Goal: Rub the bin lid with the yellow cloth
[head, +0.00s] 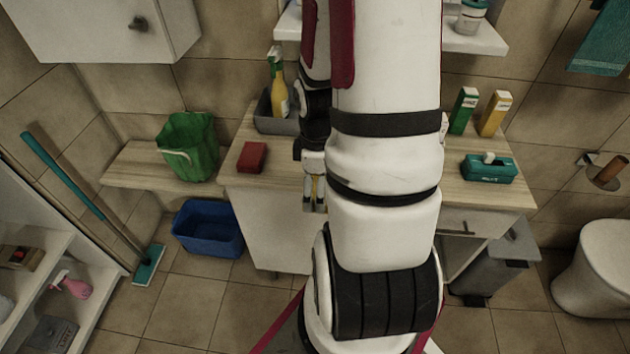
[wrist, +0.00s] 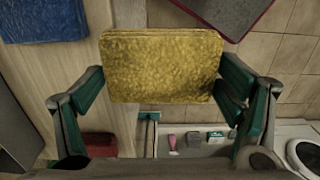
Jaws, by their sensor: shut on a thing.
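The yellow cloth (wrist: 160,66) is a thick, rough-textured rectangular pad held between the fingers of my gripper (wrist: 160,80) in the wrist view. In the head view my gripper (head: 314,200) points down in front of the counter's edge, with a bit of yellow between its fingers. The grey bin (head: 487,268) stands on the floor at the lower right, under the counter's right end. The cloth is well apart from the lid.
The wooden counter (head: 300,172) holds a red sponge (head: 252,156), a green-and-teal box (head: 489,168) and several bottles and cartons. The toilet (head: 597,268) stands right of the bin.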

